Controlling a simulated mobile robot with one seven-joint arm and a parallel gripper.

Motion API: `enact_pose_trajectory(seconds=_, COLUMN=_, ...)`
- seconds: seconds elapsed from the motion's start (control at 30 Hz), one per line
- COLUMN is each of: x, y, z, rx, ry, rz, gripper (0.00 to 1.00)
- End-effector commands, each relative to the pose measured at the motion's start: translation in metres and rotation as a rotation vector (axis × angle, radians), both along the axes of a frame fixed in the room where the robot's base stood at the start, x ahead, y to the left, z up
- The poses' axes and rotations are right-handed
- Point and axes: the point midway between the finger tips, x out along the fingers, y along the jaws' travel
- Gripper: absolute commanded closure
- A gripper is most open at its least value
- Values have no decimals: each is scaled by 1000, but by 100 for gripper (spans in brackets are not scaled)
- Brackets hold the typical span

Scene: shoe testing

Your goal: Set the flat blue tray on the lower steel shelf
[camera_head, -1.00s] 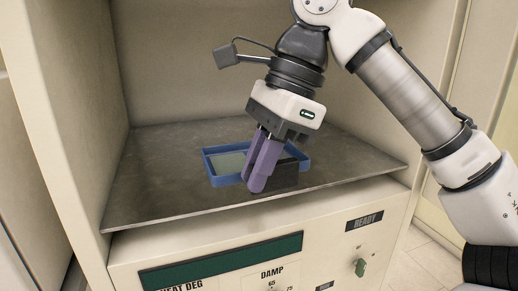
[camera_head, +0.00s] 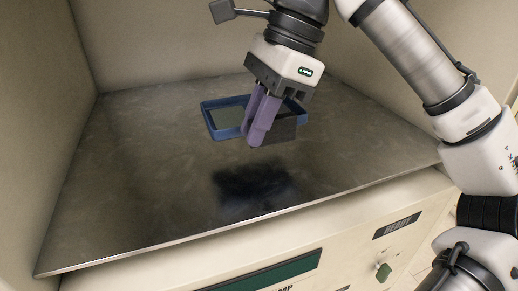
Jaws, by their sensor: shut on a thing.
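The flat blue tray (camera_head: 207,121) is over the steel shelf (camera_head: 140,190), with a grey-green panel inside its left part. My gripper (camera_head: 253,141), with purple fingers, points down at the tray's near side. It is shut on the tray, by a dark block-like part (camera_head: 284,129) at its near right. The tray looks roughly level. A dark patch on the steel in front of and below the tray suggests a gap between them. The fingers hide part of the tray's middle and near edge. Only one steel shelf shows.
Cream cabinet walls (camera_head: 45,100) close in the shelf at left and back. The shelf's front edge overhangs a control panel with a green display (camera_head: 270,273) and a knob (camera_head: 383,272). The steel around the tray is bare.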

Motion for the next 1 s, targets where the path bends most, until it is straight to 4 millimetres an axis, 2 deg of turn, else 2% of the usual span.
enact_pose_trajectory(seconds=0.1, x=-1, y=0, z=-21, rx=1, ry=1, rz=0, gripper=100)
enact_pose_trajectory(seconds=0.33, x=0, y=0, z=-39, rx=1, ry=0, rz=1, gripper=100)
enact_pose_trajectory(seconds=0.53, x=0, y=0, z=-66, rx=1, ry=0, rz=1, gripper=100)
enact_pose_trajectory(seconds=0.93, x=0, y=0, z=-72, rx=1, ry=-2, rz=0, gripper=100)
enact_pose_trajectory(seconds=0.97, x=0, y=0, z=-72, rx=0, ry=-1, rz=1, gripper=83)
enact_pose_trajectory(seconds=1.0, x=0, y=0, z=-72, rx=0, ry=-1, rz=1, gripper=78)
